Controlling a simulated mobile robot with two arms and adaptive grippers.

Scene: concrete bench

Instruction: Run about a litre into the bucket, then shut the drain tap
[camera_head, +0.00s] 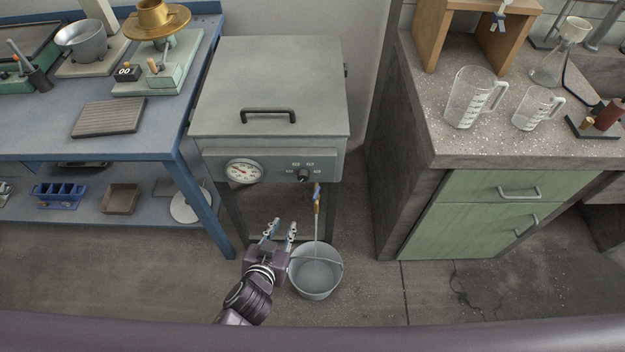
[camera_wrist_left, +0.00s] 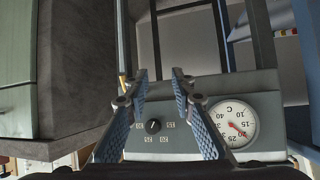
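The grey bucket (camera_head: 313,286) stands on the floor under the front of the metal water bath (camera_head: 270,85). The drain tap (camera_head: 317,194), brass with a blue lever, hangs below the bath's front panel. A thin pale stream runs from the tap down into the bucket; the level inside is hard to read. My left gripper (camera_head: 279,230) is left of the stream, beside the bucket's upper left rim, apart from the tap. Its two fingers are spread and empty; they also show open in the left wrist view (camera_wrist_left: 158,78). My right gripper is out of view.
The bath's panel has a round dial (camera_head: 244,171) and a black knob (camera_head: 303,175). A blue bench (camera_head: 80,140) stands left, a concrete counter (camera_head: 480,150) with green drawers right. Two measuring jugs stand on the counter. Floor left of my arm is clear.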

